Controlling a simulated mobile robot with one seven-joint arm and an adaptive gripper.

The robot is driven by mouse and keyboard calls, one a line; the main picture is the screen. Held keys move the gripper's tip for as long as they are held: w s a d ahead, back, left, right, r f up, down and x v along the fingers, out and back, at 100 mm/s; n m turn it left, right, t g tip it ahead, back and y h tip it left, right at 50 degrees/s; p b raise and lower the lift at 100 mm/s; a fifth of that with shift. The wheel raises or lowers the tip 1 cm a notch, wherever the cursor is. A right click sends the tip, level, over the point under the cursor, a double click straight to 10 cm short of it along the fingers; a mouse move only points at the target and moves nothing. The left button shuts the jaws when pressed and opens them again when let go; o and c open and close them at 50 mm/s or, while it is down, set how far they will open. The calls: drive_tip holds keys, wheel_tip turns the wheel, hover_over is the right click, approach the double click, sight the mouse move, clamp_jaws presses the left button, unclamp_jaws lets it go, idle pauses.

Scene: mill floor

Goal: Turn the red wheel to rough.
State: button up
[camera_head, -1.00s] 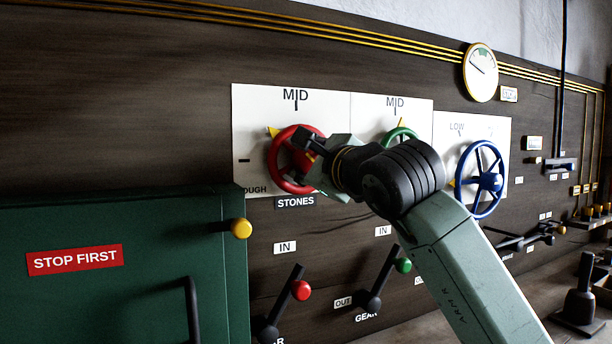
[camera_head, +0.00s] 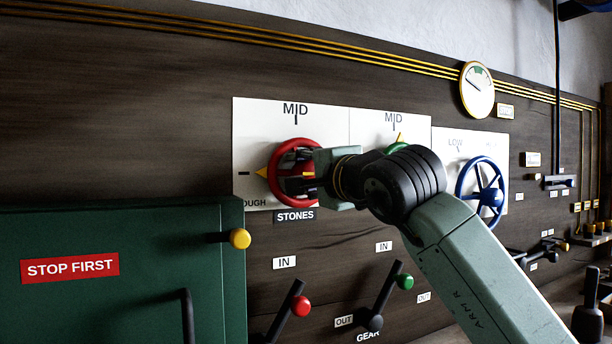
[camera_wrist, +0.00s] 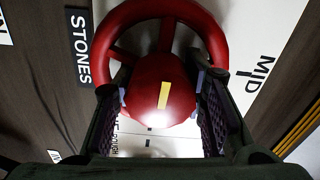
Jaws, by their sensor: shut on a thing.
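The red wheel (camera_head: 283,150) is mounted on a white dial plate marked MID at the top and ROUGH, partly cut off, at the lower left. Its yellow pointer (camera_head: 262,173) points left, close to the dark tick between those two marks. My gripper (camera_head: 306,180) is at the wheel from the right side. In the wrist view my gripper's two fingers (camera_wrist: 163,100) stand on either side of the wheel's red hub (camera_wrist: 150,82), shut on it. The wrist partly hides the right of the wheel in the head view.
A blue wheel (camera_head: 467,185) is farther right. A green cabinet (camera_head: 130,310) with a yellow knob (camera_head: 240,238) stands at left.

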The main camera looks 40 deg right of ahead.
idle(0.4)
drive_tip(key=o, duration=1.2)
drive_tip(key=shift+s, duration=0.1)
drive_tip(key=v, duration=1.1)
drive_tip(key=shift+s, duration=0.4)
drive_tip(key=shift+s+f, duration=0.1)
